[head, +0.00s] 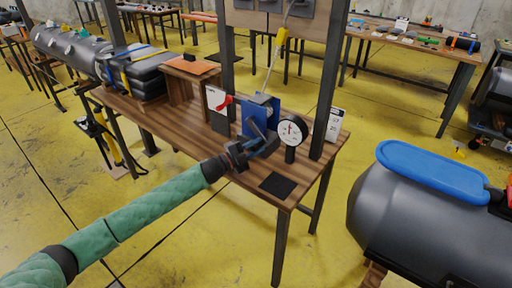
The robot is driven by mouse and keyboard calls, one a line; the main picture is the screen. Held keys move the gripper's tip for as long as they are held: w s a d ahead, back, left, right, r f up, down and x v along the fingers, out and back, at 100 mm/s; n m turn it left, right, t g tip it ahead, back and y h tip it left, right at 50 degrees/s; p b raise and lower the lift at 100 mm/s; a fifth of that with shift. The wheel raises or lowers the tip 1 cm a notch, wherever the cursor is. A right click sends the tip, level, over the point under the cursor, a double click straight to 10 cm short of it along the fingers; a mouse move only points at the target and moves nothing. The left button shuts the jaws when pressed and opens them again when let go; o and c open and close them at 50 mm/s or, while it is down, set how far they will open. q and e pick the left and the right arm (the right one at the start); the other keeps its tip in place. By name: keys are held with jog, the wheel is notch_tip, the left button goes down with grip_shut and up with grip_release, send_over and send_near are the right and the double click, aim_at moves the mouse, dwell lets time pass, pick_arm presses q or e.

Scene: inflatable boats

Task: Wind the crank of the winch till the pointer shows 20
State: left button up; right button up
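The winch (249,109) has blue side plates and stands on a brown wooden workbench (190,126). A strap runs up from it to a yellow fitting (281,41). The round white dial (291,128) with a red pointer stands just right of the winch; its numbers are too small to read. My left gripper (262,147), at the end of the green-sleeved arm, is right in front of the winch, at the crank. The dark crank is largely hidden by the gripper, and I cannot tell whether the fingers are closed on it. My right gripper is not in view.
A black pad (277,186) lies near the bench's front edge. A white card (334,124) stands right of a dark post (329,80). A red lever (224,104) is left of the winch. A grey inflatable tube with a blue board (430,172) fills the right side.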

pick_arm(q)
jog(key=o, duration=0.4)
jog(key=shift+f, duration=0.15)
jog(key=shift+a, duration=0.1)
jog(key=shift+s+a, duration=0.2)
jog(key=shift+a, duration=0.05)
jog(key=b+v, duration=0.2)
jog(key=v, duration=0.3)
jog(key=shift+s+a+f, duration=0.15)
jog(key=shift+a+f, duration=0.05)
jog(key=shift+a, duration=0.05)
jog(key=shift+s+a, duration=0.35)
jog(key=shift+a, duration=0.15)
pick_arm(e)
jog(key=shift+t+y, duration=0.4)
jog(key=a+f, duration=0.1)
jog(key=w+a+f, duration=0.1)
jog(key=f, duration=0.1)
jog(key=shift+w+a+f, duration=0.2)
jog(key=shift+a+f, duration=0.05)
pick_arm(q)
jog(key=shift+a, duration=0.1)
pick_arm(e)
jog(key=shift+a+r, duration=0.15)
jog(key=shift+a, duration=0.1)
